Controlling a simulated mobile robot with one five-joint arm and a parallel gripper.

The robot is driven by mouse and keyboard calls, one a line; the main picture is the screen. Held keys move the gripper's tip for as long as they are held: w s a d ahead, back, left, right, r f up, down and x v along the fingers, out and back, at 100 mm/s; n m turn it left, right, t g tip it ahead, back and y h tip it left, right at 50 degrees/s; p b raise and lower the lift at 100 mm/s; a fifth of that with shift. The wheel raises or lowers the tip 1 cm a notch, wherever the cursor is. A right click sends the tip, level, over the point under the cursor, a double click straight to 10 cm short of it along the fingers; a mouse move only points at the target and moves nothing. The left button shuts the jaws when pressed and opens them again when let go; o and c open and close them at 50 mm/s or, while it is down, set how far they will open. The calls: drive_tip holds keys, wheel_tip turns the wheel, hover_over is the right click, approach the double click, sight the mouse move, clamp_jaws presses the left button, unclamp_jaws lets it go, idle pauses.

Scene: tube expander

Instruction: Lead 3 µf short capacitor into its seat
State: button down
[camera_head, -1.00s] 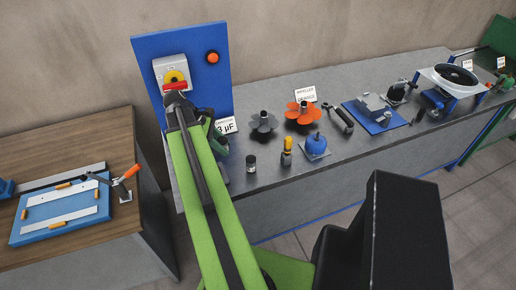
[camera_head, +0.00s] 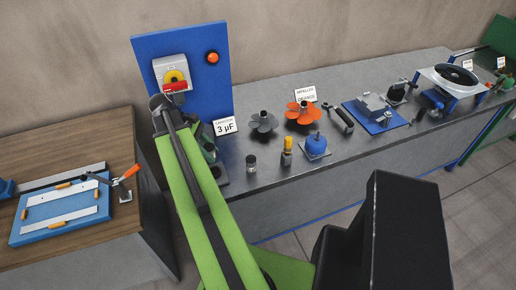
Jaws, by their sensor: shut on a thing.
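A white card reading "CAPACITOR 3 µF" (camera_head: 224,127) stands at the left end of the grey bench. A dark green-grey machine body (camera_head: 209,150) sits just below it, partly hidden by my green arm. A small black cylinder with a pale top (camera_head: 251,164) stands upright on the bench to the right of the machine; I cannot tell what it is. I cannot make out the 3 µF short capacitor or its seat. My arm's dark upper end is in front of the blue panel's left edge. My gripper's jaws do not show.
The blue panel (camera_head: 215,80) carries a yellow-and-red switch (camera_head: 175,78) and an orange button (camera_head: 212,57). A yellow-handled tool (camera_head: 287,152), a blue part (camera_head: 315,145), a grey impeller (camera_head: 263,122) and an orange impeller (camera_head: 303,112) stand to the right. A wooden table (camera_head: 85,130) is at left.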

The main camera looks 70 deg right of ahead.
drive_tip(key=shift+f, duration=0.2)
drive_tip(key=shift+f+b, duration=0.5)
drive_tip(key=shift+b, duration=0.1)
drive_tip(key=shift+f, duration=0.2)
drive_tip(key=shift+f+b, duration=0.6)
drive_tip(key=shift+b, duration=0.2)
drive_tip(key=shift+f+b, duration=0.75)
drive_tip(key=shift+b, duration=0.05)
drive_tip(key=shift+f, duration=0.15)
drive_tip(key=shift+f+b, duration=0.6)
drive_tip(key=shift+b, duration=0.1)
drive_tip(key=shift+f+b, duration=0.35)
idle(0.9)
